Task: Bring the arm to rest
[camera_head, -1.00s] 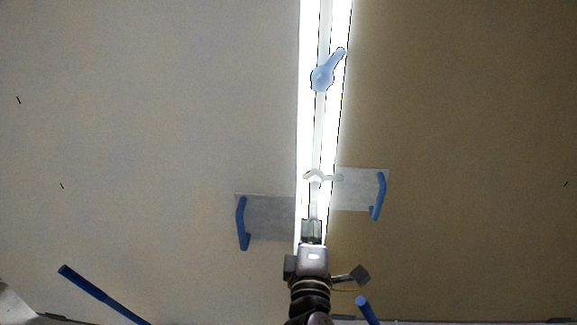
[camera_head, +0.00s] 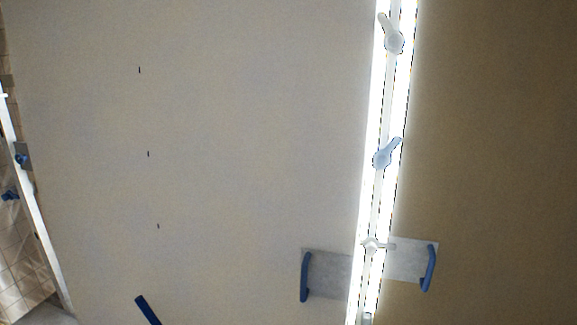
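Neither gripper shows in the head view now. A large pale panel (camera_head: 220,120) fills the left and middle, and a brown panel (camera_head: 500,130) fills the right. A bright gap with a thin bar runs between them. On the bar are a blue lever latch (camera_head: 384,157), a pale latch (camera_head: 393,41) higher up and a whitish latch (camera_head: 372,245) lower down. Two plates flank the lower bar, one with a blue left handle (camera_head: 305,276) and one with a blue right handle (camera_head: 429,267).
A blue rod (camera_head: 147,310) reaches up from the bottom edge, left of the middle. At the far left, past the pale panel's edge, a tiled surface (camera_head: 20,255) and a white post (camera_head: 38,215) show. Small dark marks dot the pale panel.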

